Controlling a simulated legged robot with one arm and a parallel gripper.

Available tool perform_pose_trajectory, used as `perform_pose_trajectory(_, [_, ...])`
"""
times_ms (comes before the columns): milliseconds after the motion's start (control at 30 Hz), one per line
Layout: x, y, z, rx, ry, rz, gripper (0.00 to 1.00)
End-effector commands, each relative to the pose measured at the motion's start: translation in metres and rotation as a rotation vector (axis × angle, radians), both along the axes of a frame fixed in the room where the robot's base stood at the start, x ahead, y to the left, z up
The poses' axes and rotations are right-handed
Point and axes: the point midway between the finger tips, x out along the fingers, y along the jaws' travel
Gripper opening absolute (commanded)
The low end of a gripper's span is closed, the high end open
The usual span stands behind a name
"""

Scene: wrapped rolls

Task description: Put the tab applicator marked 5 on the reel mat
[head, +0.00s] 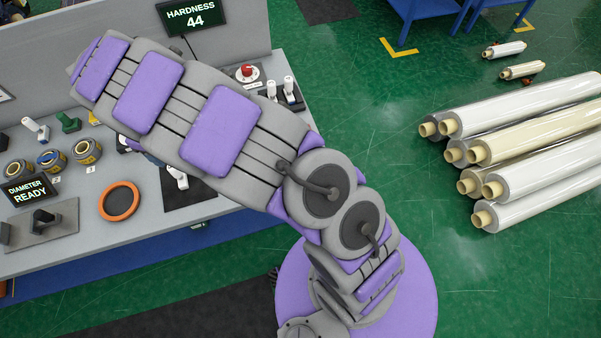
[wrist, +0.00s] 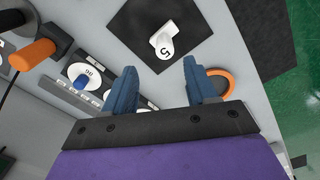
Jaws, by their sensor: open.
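The white tab applicator marked 5 (wrist: 163,42) lies on a dark square mat (wrist: 125,27) in the wrist view. In the head view the dark mat (head: 205,199) shows partly beyond my arm, with the white applicator (head: 180,180) on it. My gripper (wrist: 158,84) is open and empty, with the applicator ahead of its blue fingertips and apart from them. An orange-rimmed dark disc (head: 117,218) lies on the bench left of the mat; it also shows in the wrist view (wrist: 230,82), by one finger. No label tells which is the reel mat.
A blue-knobbed piece marked 06 (wrist: 82,80) and an orange-handled tool (wrist: 32,54) lie left of the fingers. Several round tins (head: 52,160) and a DIAMETER READY display (head: 27,189) stand at the bench's left. Wrapped rolls (head: 540,98) lie on the floor right.

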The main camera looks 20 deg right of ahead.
Motion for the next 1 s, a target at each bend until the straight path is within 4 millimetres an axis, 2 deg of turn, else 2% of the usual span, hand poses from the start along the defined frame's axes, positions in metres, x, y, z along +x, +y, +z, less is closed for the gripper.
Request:
perform_pose_trajectory(67, [0.001,-0.013,0.01,-0.006,-0.005,-0.029,0.57])
perform_pose_trajectory(167, [0.0,-0.042,0.03,-0.022,-0.011,-0.099,0.57])
perform_pose_trajectory(233, [-0.006,-0.072,0.049,-0.036,-0.015,-0.169,0.57])
perform_pose_trajectory(400, [-0.033,-0.141,0.093,-0.062,-0.011,-0.348,0.57])
perform_pose_trajectory(467, [-0.046,-0.163,0.106,-0.066,-0.004,-0.408,0.57])
perform_pose_trajectory(600, [-0.086,-0.206,0.132,-0.076,0.015,-0.538,0.57])
perform_pose_trajectory(700, [-0.117,-0.231,0.146,-0.077,0.03,-0.622,0.57])
perform_pose_trajectory(867, [-0.174,-0.264,0.161,-0.074,0.06,-0.741,0.57])
perform_pose_trajectory(1000, [-0.228,-0.283,0.166,-0.073,0.094,-0.825,0.57])
